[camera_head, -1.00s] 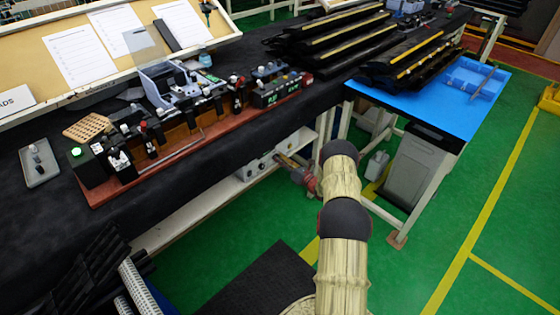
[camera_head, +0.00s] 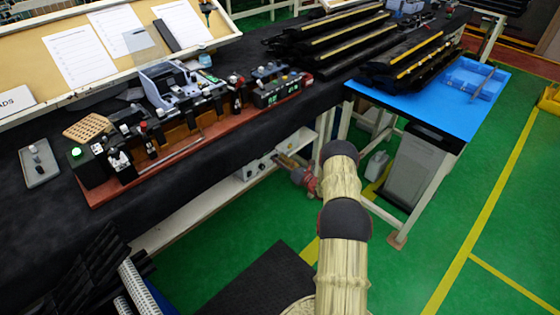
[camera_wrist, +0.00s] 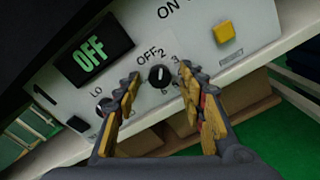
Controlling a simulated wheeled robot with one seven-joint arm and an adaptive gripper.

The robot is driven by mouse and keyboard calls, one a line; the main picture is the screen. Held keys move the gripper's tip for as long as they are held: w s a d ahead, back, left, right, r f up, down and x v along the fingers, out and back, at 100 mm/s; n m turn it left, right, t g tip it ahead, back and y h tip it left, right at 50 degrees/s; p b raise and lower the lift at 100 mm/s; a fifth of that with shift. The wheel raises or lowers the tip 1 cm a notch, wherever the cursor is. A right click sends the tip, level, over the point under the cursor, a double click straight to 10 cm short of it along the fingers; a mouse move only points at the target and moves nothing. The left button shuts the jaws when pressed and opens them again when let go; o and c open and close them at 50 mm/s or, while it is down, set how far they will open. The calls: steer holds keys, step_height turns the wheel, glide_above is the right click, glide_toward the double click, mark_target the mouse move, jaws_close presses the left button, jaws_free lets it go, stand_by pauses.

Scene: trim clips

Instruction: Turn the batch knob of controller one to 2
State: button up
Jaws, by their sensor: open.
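In the wrist view a pale control panel (camera_wrist: 75,98) bears a large 1 at its left and a dark display (camera_wrist: 95,50) reading OFF in green. A small black round knob (camera_wrist: 159,74) sits right of the display, with OFF, 2 and 3 printed around its upper side. I cannot tell surely which mark its pointer faces. My gripper (camera_wrist: 159,78) is open, its yellow-padded fingers on either side of the knob, with visible gaps. In the head view my gripper (camera_head: 300,176) is at the white controller box (camera_head: 255,168) under the bench edge; the knob is hidden there.
Another black knob (camera_wrist: 105,107), marked LO, sits close by the left finger. A yellow button (camera_wrist: 226,33) is at the upper right of the panel. The black bench (camera_head: 235,135) overhangs the box. A blue-topped table (camera_head: 430,105) stands to the right.

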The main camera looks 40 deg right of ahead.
steer(key=s, duration=1.2)
steer(key=shift+d, duration=0.35)
